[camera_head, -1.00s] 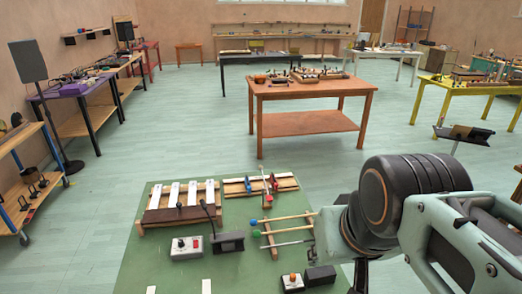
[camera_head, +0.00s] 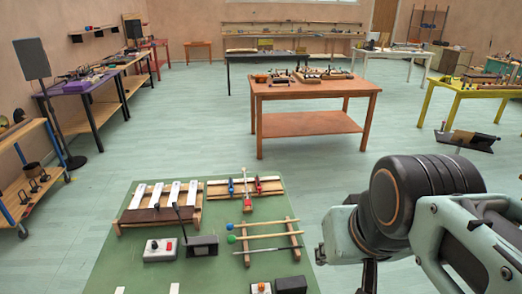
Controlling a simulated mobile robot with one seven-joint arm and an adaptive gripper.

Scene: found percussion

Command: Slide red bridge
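A small red bridge (camera_head: 257,186) stands on a pale wooden board (camera_head: 217,191) near the far edge of the green table. A blue bridge (camera_head: 231,187) stands to its left on the same board. An upright stick with a red part (camera_head: 246,190) is between them. My arm fills the lower right, to the right of the board and well apart from the red bridge. My gripper's fingers do not show, so I cannot see whether they are open or shut.
A xylophone with white bars (camera_head: 160,197) is left of the board. A black block (camera_head: 202,245) and a switch box (camera_head: 160,249) stand nearer. A brown table (camera_head: 315,90) stands beyond open floor.

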